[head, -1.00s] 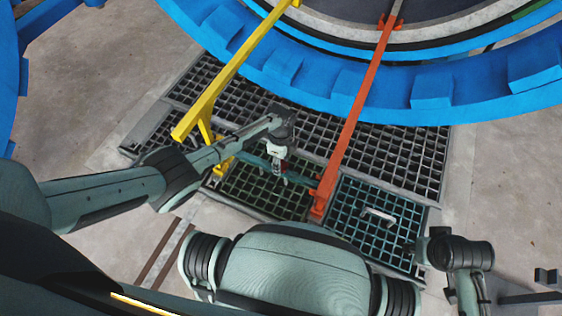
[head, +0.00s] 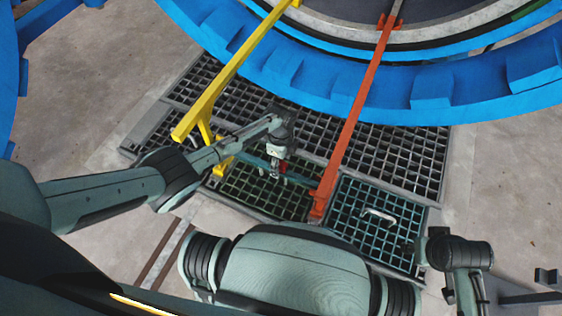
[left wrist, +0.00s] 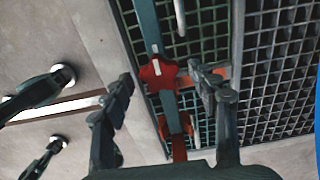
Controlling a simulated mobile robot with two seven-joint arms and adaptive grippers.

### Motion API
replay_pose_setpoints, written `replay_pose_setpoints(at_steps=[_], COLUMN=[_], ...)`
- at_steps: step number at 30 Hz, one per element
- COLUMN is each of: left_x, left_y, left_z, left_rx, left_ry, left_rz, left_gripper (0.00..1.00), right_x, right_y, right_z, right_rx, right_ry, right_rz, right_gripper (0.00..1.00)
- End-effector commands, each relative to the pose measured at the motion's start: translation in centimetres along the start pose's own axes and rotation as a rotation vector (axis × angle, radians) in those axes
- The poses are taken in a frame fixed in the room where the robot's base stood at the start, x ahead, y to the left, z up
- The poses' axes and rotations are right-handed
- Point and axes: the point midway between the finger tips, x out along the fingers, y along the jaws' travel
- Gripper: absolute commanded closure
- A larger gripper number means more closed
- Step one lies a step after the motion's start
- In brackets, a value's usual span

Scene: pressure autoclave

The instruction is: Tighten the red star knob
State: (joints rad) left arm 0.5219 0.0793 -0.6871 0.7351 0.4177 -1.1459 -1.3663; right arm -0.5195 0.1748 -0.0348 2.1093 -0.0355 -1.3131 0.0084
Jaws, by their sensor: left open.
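The red star knob (left wrist: 158,72) sits on a teal bar (left wrist: 146,25) in the left wrist view, with a pale mark on the bar beside it. My left gripper (left wrist: 163,92) is open, with one finger on each side of the knob in the picture. I cannot tell whether the fingers touch it. In the head view, my left gripper (head: 279,178) hangs over the grating beside the orange bar, and a bit of red (head: 283,166) shows at its fingers. My right arm is at the lower right, but its gripper is not in view.
A yellow bar (head: 235,70) and an orange bar (head: 355,110) run down from the blue ring (head: 330,90) on either side of my left gripper. Floor gratings (head: 400,150) lie below, one with a pale handle (head: 378,214).

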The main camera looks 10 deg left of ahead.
Motion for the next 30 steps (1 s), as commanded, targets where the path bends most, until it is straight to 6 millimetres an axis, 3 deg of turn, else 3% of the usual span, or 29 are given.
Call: replay_pose_setpoints(at_steps=[8, 21, 30], left_x=[-1.2, -9.7, -12.0], left_y=[-0.1, 0.0, 0.0], left_z=[0.1, 0.1, 0.0], left_rx=[0.000, 0.001, 0.000], left_ry=[0.000, -0.001, 0.000], left_rz=[-0.002, -0.003, 0.000], left_gripper=[0.41, 0.41, 0.41], right_x=[0.0, 0.0, 0.0], right_y=[0.2, 0.2, 0.2], right_z=[0.0, 0.1, 0.1], right_rx=[-0.008, -0.005, -0.004], right_ry=[0.000, -0.001, -0.001], right_rz=[0.005, 0.004, 0.004], right_gripper=[0.56, 0.56, 0.56])
